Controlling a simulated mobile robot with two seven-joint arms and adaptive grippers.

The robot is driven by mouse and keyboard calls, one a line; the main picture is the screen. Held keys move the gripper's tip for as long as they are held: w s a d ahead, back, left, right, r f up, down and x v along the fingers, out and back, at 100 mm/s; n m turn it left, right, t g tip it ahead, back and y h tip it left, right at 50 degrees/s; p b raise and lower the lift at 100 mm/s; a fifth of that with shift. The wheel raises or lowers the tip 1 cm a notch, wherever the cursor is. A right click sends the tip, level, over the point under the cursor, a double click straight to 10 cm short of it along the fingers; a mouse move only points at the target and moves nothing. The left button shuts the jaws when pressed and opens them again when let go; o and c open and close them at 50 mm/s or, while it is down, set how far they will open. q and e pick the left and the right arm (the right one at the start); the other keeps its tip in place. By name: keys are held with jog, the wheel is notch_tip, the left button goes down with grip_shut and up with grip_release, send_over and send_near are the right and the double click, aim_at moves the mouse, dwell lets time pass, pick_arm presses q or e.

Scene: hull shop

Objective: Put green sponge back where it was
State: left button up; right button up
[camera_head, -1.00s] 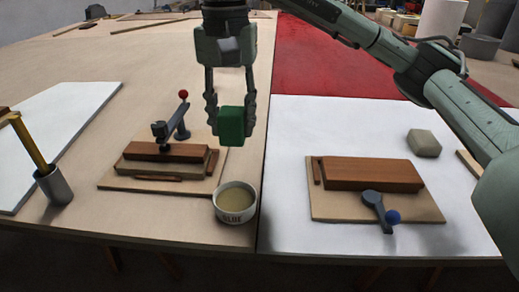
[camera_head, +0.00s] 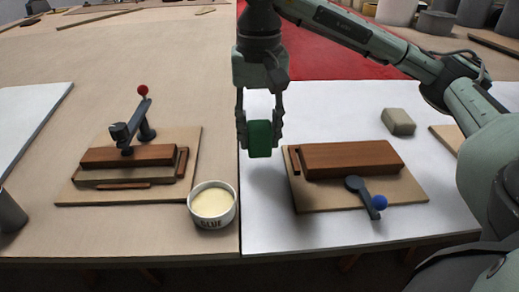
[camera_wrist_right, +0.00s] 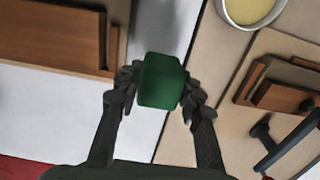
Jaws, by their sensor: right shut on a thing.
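The green sponge (camera_head: 260,140) is a small dark green block. My right gripper (camera_head: 260,128) is shut on it and holds it in the air, over the left part of the white sheet (camera_head: 262,210). In the right wrist view the sponge (camera_wrist_right: 161,81) sits between the two fingers of my right gripper (camera_wrist_right: 160,88). Nothing touches the sponge from below that I can see. My left gripper is in neither view.
A glue bowl (camera_head: 212,203) stands left of the sheet's edge. A red-knobbed clamp (camera_head: 143,110) stands on the left board (camera_head: 110,193). A blue-knobbed clamp (camera_head: 368,195) lies on the right board (camera_head: 305,202).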

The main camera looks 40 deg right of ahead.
aim_at(259, 150)
notch_tip(259, 150, down, 4)
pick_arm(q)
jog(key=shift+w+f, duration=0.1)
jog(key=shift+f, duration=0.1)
pick_arm(e)
jog(key=shift+f, duration=0.1)
jog(key=shift+f, duration=0.1)
jog(key=o, duration=1)
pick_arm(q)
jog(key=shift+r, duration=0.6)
